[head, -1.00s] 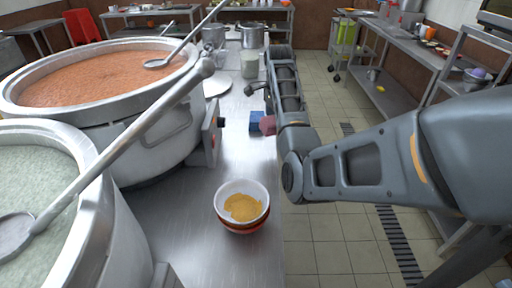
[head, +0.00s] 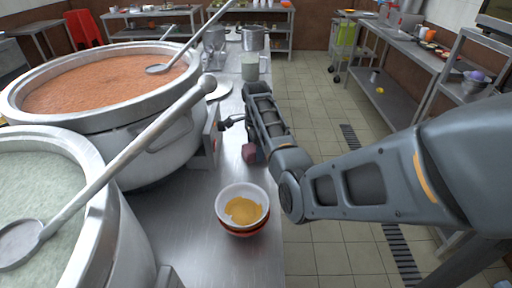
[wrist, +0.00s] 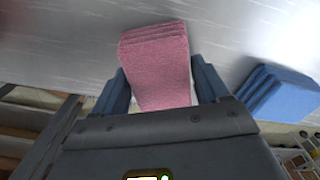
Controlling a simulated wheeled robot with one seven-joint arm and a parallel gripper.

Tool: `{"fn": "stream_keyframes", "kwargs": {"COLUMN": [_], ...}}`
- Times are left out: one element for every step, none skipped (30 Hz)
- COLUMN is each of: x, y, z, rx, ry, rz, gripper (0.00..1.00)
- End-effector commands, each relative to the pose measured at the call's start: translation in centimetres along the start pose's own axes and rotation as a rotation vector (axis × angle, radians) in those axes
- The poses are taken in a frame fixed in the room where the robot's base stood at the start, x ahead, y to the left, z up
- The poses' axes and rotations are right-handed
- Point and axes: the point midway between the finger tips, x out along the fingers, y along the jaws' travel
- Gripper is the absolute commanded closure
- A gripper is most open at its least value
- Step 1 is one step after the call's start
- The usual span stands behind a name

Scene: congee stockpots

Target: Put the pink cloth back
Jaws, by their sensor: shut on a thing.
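The pink cloth (wrist: 157,60) is a folded, layered stack in the wrist view. My gripper (wrist: 158,72) has its two blue fingers on either side of it and is shut on it. The cloth's far end sticks out past the fingertips over the steel counter. Whether it touches the counter is unclear. In the head view, the pink cloth (head: 249,154) shows at the left edge of my arm, near the counter's right edge. My arm hides most of the gripper there.
A blue folded cloth (wrist: 279,92) lies on the counter to the right in the wrist view. In the head view, a white bowl of yellow food (head: 242,205) stands nearer on the counter (head: 180,215). A large pot of orange congee (head: 110,80) stands left. Counter behind the bowl is clear.

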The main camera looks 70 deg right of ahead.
Motion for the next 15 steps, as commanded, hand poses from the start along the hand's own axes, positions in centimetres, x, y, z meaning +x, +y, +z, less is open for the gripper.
{"fn": "stream_keyframes", "kwargs": {"x": [-0.02,-0.02,0.03,0.11,0.21,0.33,0.25,0.23,0.23,0.23,0.23,0.22,0.22,0.22,0.22], "y": [-0.01,-0.01,-0.01,-0.01,0.0,0.0,0.0,0.0,0.0,0.0,0.0,0.0,0.0,0.0,0.0], "z": [0.0,0.0,0.0,0.0,0.01,0.01,0.0,0.0,0.0,0.0,0.0,0.0,0.0,0.0,0.0], "rx": [0.0,0.0,0.0,0.0,0.0,0.0,0.0,0.0,-0.001,-0.001,-0.001,0.0,0.0,0.0,0.0], "ry": [0.0,0.0,0.0,0.0,0.0,0.0,0.0,0.0,0.0,0.0,0.0,0.0,0.0,0.0,0.0], "rz": [0.0,0.0,0.0,0.0,0.0,0.001,0.0,0.0,0.0,0.0,0.0,0.0,0.0,0.0,0.0], "gripper": [0.59,0.59,0.59,0.59,0.59,0.59,0.23,0.2,0.16,0.14,0.11,0.07,0.04,0.01,0.0]}}
